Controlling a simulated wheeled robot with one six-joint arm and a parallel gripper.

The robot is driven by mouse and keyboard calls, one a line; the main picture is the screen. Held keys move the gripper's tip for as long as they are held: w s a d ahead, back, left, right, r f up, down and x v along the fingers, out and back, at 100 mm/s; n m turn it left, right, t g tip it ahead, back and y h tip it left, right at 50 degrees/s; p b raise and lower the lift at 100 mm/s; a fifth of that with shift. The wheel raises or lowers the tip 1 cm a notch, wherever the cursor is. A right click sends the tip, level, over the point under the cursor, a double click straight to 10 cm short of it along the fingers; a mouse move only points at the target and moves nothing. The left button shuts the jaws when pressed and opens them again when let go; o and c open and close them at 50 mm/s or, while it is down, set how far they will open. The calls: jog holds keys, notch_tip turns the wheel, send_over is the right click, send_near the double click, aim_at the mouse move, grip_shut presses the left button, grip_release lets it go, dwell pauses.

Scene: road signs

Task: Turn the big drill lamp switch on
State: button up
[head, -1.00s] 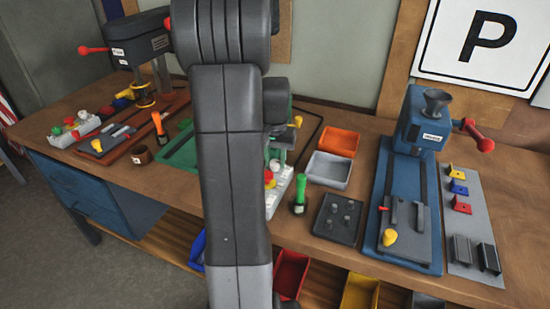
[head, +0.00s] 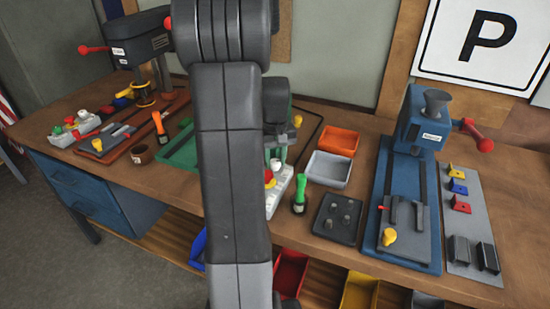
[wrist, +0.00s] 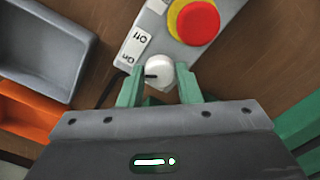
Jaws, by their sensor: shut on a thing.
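A round white knob switch (wrist: 159,72) with a black mark sits on a light grey control box (wrist: 220,28). Its mark points left in the wrist view, towards the label side and nearer the word "On" than "Off". My gripper (wrist: 160,88) has green fingers shut on the knob, one on each side. In the head view, my gripper (head: 279,150) is partly hidden behind my arm, over the control box (head: 283,190). A red button on a yellow base (wrist: 197,22) is beside the knob on the same box.
A grey bin (head: 329,169) and an orange bin (head: 338,141) stand right of the box. A blue drill press (head: 412,190) is at right. My arm hides the bench's middle.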

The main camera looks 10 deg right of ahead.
aim_at(275, 161)
jog(key=o, duration=1)
jog(key=shift+c, duration=0.2)
jog(key=shift+r, duration=0.1)
notch_tip(275, 161, up, 14)
jog(key=shift+f, duration=0.3)
notch_tip(275, 161, down, 14)
jog(key=shift+r, duration=0.15)
dwell(0.4)
